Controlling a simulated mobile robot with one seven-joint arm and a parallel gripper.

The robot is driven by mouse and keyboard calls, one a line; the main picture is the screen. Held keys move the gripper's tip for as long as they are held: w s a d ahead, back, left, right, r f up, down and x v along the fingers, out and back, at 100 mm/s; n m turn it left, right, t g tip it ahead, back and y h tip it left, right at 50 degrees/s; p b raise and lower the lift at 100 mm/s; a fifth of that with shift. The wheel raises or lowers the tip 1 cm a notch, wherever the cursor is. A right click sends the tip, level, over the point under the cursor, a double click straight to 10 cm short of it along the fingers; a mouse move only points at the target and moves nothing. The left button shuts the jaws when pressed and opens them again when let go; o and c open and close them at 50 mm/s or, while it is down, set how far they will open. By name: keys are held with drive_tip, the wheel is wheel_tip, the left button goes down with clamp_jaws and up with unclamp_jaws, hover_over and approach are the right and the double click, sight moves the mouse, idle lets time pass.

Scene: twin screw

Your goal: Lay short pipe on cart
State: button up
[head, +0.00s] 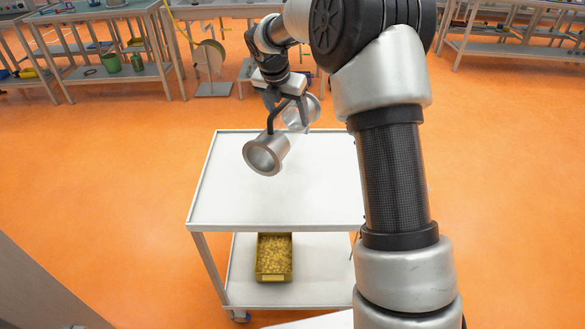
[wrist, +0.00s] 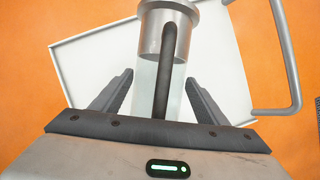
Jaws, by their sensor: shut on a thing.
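The short pipe (head: 268,156) has silver flanged ends and a clear middle. It lies slantwise in the head view, over the far part of the cart's white top (head: 240,203). My gripper (head: 288,122) reaches down from above and is shut on the pipe around its middle. The pipe looks held above the cart top; the exact gap cannot be told. In the wrist view one metal end of the pipe (wrist: 167,35) shows beyond the jaws, with a dark bar along the clear section. My jaws partly hide the middle.
The cart top is otherwise bare. A yellow bin (head: 274,257) of small parts sits on its lower shelf. A cart handle (wrist: 290,60) shows in the wrist view. Benches (head: 105,60) and a reel stand (head: 211,65) are farther back. Orange floor around the cart is open.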

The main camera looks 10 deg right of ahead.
drive_tip(key=shift+w+r+n, duration=0.1)
drive_tip(key=shift+w+n, duration=0.1)
drive_tip(key=shift+n, duration=0.1)
drive_tip(key=shift+a+f, duration=0.1)
drive_tip(key=shift+f, duration=0.25)
wheel_tip(320, 180, down, 9)
drive_tip(key=shift+b, duration=1)
drive_tip(key=shift+f, duration=0.1)
drive_tip(key=o, duration=2.1)
drive_tip(key=shift+f, duration=0.1)
